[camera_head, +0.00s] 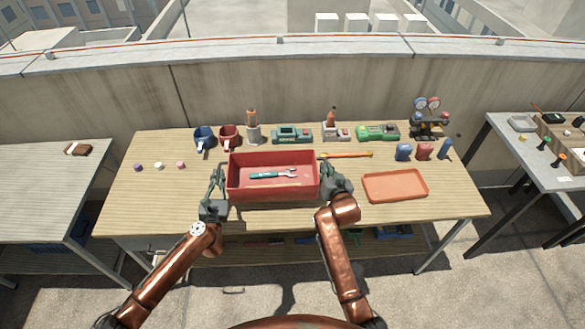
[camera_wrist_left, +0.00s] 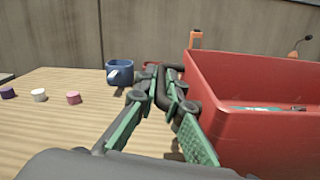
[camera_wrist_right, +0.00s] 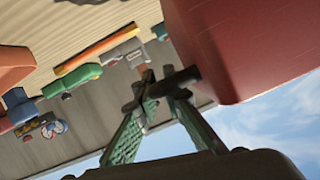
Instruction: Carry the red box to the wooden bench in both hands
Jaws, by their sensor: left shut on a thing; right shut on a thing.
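The red box (camera_head: 290,193) is an open tray-like box over the front middle of the wooden bench (camera_head: 140,205). A teal-handled wrench (camera_head: 268,174) lies inside it. My left gripper (camera_head: 218,178) is shut on the box's left side, and my right gripper (camera_head: 327,172) is shut on its right side. The box (camera_wrist_left: 255,125) fills the right of the left wrist view, beside the left fingers (camera_wrist_left: 168,75). Its wall (camera_wrist_right: 245,45) also shows in the right wrist view by the right fingers (camera_wrist_right: 160,85). The box looks about level; I cannot tell whether its underside touches the bench.
A blue mug (camera_head: 204,138), a red mug (camera_head: 229,137) and several tools line the bench's back. An orange tray (camera_head: 395,186) lies right of the box. Another wood-topped table (camera_head: 40,200) stands left, and a grey table (camera_head: 515,150) right. Bench space left of the box is mostly clear.

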